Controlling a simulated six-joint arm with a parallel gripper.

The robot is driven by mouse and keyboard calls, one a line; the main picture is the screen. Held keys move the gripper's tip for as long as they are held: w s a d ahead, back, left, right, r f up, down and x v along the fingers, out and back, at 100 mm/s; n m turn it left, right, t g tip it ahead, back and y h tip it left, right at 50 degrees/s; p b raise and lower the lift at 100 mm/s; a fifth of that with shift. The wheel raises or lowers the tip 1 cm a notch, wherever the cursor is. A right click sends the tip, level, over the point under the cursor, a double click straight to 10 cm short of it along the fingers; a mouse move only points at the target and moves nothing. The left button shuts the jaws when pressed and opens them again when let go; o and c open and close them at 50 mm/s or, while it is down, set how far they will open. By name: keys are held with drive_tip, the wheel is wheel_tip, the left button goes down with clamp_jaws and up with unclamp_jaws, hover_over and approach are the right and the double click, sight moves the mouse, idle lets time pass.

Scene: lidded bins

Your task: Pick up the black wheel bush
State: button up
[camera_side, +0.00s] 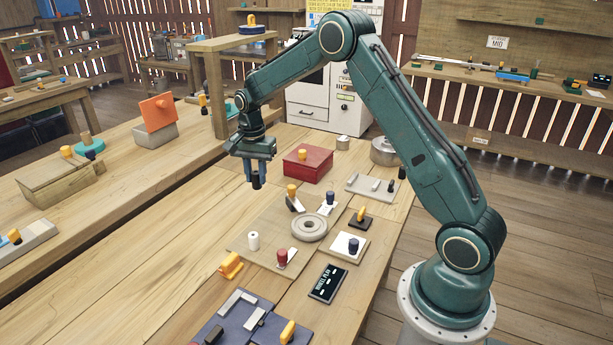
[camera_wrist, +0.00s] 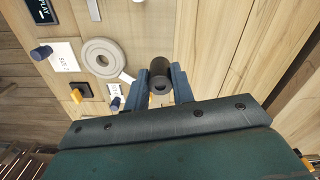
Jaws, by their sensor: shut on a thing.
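The black wheel bush (camera_wrist: 159,73) is a short dark cylinder with a round hole in its end. In the wrist view it sits between the two blue fingers of my gripper (camera_wrist: 161,82), which are shut on it. In the side view my gripper (camera_side: 255,176) hangs above the wooden table, left of the red box, and the bush (camera_side: 256,183) shows as a dark piece at the fingertips. It appears clear of the table top. The fingers hide part of it.
A red lidded box (camera_side: 308,163) stands right of my gripper. A grey ring (camera_side: 309,227) lies on a board with small knobbed pieces around it. A black display plate (camera_side: 328,284) lies nearer the front. The table's left part (camera_side: 130,255) is bare.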

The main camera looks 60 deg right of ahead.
sight(256, 172)
wheel_tip(256, 172, up, 6)
drive_tip(key=shift+r, duration=0.25)
